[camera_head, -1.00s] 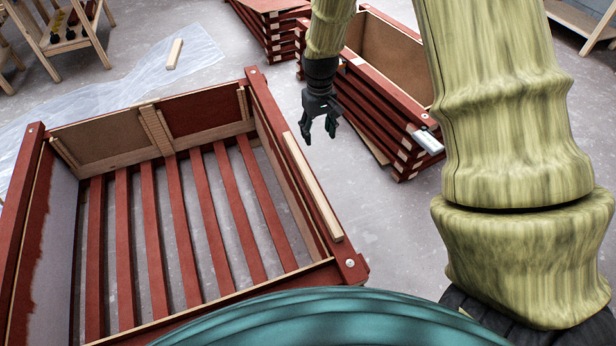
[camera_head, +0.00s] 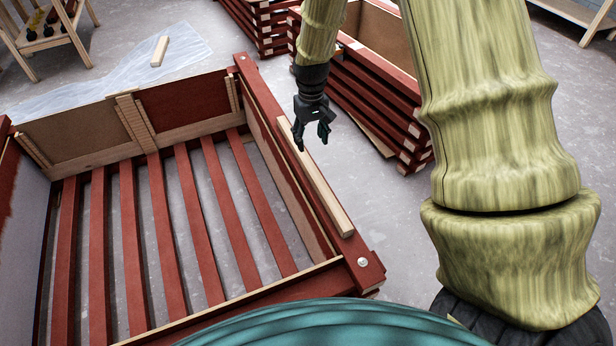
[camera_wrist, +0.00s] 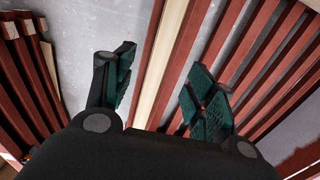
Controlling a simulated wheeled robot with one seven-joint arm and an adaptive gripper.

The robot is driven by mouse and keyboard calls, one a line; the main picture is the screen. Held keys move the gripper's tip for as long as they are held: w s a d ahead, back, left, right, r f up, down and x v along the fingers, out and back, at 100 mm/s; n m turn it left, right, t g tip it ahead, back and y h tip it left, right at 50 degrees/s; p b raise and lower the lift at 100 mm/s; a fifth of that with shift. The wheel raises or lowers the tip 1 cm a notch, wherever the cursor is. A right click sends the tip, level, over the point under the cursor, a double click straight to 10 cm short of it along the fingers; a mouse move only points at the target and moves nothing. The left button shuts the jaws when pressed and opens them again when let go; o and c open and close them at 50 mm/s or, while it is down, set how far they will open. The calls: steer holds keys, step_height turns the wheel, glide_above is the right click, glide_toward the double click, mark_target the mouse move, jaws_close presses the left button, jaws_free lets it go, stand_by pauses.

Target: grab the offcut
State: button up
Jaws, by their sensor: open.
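A pale bare-wood offcut (camera_head: 322,186) lies lengthwise on the top of the crate's right red rail in the head view. In the wrist view the pale strip (camera_wrist: 163,62) runs between my two fingers along the red rail. My gripper (camera_head: 313,143) is open and empty, pointing down by the far end of that strip. In the wrist view its green-padded fingers (camera_wrist: 160,78) stand apart on either side of the strip. I cannot tell the exact height above it. A shorter pale wood block (camera_head: 160,51) lies on the plastic sheet at the back left.
The large red slatted crate (camera_head: 361,262) fills the left and middle. Stacked red crates (camera_head: 385,112) stand behind and to the right of my gripper. A clear plastic sheet (camera_head: 110,88) covers floor at the back left. A wooden stand (camera_head: 45,25) is at the far left corner.

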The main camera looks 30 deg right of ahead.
mark_target(309, 164)
steer(key=shift+a+f+b, duration=0.2)
steer(key=shift+f+b, duration=1.55)
steer(key=shift+f, duration=4.2)
steer(key=c, duration=1.2)
jaws_close()
steer(key=shift+r, duration=0.15)
